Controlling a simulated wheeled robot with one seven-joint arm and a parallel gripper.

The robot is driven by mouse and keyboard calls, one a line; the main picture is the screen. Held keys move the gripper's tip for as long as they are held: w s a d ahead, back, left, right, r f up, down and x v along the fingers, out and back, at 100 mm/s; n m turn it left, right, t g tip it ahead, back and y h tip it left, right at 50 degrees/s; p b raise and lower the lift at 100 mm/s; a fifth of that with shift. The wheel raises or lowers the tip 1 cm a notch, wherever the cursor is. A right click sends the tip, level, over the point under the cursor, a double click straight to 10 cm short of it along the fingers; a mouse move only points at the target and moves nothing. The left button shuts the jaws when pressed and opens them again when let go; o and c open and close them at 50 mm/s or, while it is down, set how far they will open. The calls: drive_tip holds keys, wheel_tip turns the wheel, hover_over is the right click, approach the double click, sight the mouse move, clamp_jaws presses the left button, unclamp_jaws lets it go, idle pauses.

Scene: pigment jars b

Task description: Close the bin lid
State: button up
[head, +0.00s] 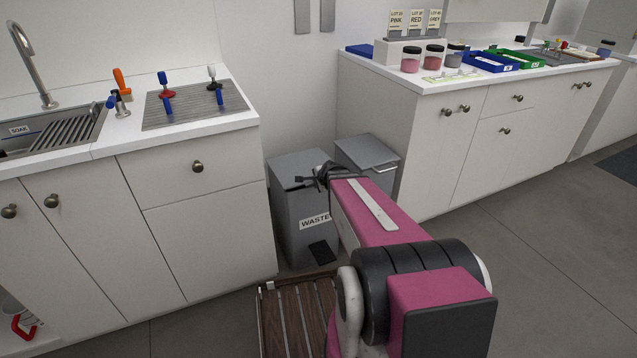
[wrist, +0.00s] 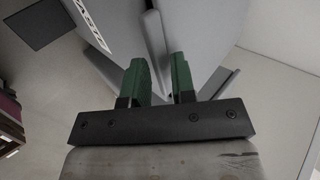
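The grey waste bin (head: 292,215), with a WASTE label on its front, stands on the floor between the two counters. Its top (head: 298,163) looks flat from the head view, but my arm covers part of it, so I cannot tell whether the lid is fully down. My gripper (head: 301,182) is over the bin's upper front. Contact with the bin is unclear.
A second grey bin (head: 369,153) stands behind and right of it. A dark pedal (head: 323,252) is at the waste bin's foot. A slatted wooden item (head: 282,318) lies in front. The left counter (head: 200,215) borders the bin closely. Open floor (head: 520,250) is at right.

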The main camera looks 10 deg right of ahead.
drive_tip(key=shift+o, duration=0.4)
drive_tip(key=v, duration=1)
drive_tip(key=shift+s+r, duration=0.25)
drive_tip(key=shift+r, duration=0.05)
